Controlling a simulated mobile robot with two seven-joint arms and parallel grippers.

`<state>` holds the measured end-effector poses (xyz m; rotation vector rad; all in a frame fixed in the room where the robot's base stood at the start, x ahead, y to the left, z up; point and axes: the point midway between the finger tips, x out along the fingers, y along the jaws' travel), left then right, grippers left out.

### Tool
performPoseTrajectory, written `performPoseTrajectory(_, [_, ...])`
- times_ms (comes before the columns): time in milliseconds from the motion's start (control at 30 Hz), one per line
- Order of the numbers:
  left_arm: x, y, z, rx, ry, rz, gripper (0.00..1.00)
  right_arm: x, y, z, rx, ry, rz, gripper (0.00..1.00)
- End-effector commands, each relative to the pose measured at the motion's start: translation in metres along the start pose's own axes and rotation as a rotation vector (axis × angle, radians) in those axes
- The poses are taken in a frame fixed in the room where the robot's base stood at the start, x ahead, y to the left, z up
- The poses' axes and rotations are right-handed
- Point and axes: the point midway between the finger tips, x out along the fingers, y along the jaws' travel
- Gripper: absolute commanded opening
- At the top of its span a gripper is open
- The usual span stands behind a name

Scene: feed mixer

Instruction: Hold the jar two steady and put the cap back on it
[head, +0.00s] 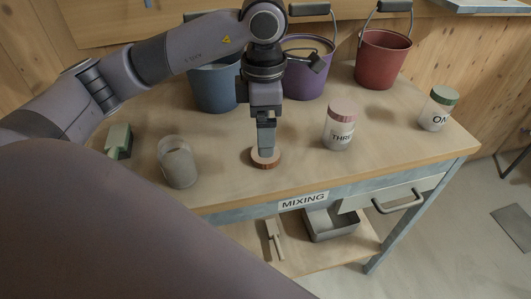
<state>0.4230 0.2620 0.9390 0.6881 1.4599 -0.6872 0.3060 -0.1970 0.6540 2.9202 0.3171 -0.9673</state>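An open jar (179,167) with greyish contents and no cap stands at the left front of the table; no label shows on it. A flat reddish-brown cap (266,163) lies on the table near the front edge, to the right of that jar. My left gripper (265,150) points straight down at the cap, its fingertips at the cap's top. The fingers line up in this view, so I cannot tell whether they grip it. My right gripper is not in view.
A jar marked THREE (340,131) with a pink cap and a green-capped jar (437,112) stand to the right. Blue (213,92), purple (301,82) and red (383,62) buckets line the back. A green object (119,141) lies at left. A drawer (392,193) stands partly open.

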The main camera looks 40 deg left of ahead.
Motion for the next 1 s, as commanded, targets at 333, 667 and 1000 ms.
performPoseTrajectory(333, [0.007,0.000,0.000,0.001,0.001,-0.001,0.93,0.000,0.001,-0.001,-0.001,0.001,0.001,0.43])
performPoseTrajectory(667, [0.051,-0.001,0.001,0.001,0.001,-0.002,0.93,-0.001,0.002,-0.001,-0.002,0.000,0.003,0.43])
performPoseTrajectory(1000, [0.057,-0.001,0.001,0.001,-0.001,0.000,0.93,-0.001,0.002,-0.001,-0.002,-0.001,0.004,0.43])
